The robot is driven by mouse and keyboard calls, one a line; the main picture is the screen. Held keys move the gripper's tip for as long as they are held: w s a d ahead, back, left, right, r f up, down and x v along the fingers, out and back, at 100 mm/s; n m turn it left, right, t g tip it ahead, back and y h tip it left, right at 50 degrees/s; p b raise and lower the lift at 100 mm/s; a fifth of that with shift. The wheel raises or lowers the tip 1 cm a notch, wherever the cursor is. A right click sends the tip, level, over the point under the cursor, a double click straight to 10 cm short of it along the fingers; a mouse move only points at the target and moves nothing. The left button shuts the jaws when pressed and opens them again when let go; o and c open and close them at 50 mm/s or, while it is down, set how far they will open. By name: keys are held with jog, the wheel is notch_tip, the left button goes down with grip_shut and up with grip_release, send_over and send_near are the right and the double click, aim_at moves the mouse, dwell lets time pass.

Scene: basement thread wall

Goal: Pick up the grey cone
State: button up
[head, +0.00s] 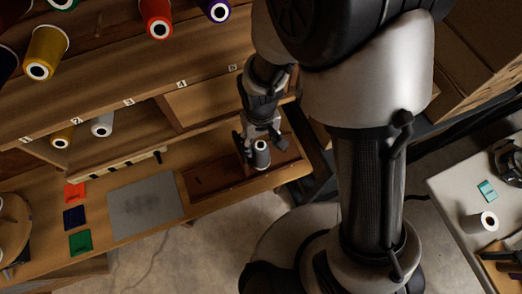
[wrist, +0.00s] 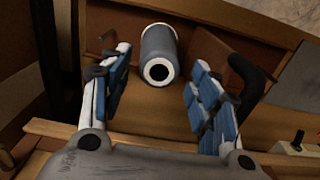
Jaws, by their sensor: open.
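The grey cone (head: 261,157) stands in a brown wooden tray (head: 215,180) on the bench, under the end of my arm. In the wrist view the grey cone (wrist: 160,45) shows its pale rim and dark centre hole toward the camera. My gripper (head: 259,147) is open, with its fingers on either side of the cone in the head view. In the wrist view my gripper (wrist: 157,85) has blue-padded fingers spread wide, with the cone beyond and between them. Gaps show on both sides, and I see no contact.
The tray's walls stand close around the cone. A shelf with yellow (head: 46,52), red (head: 156,18) and whitish (head: 102,125) cones rises behind the bench. A grey mat (head: 145,205) lies left of the tray. Another whitish cone (head: 478,222) is on the right table.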

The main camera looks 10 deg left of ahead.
aim_at(260, 160)
notch_tip(260, 160, down, 10)
jog(key=b, duration=0.2)
jog(key=shift+r+b, duration=0.1)
jog(key=shift+b, duration=0.2)
jog(key=shift+c, duration=0.3)
jog(key=c, duration=0.9)
jog(key=shift+c, duration=0.2)
jog(key=shift+r, duration=0.15)
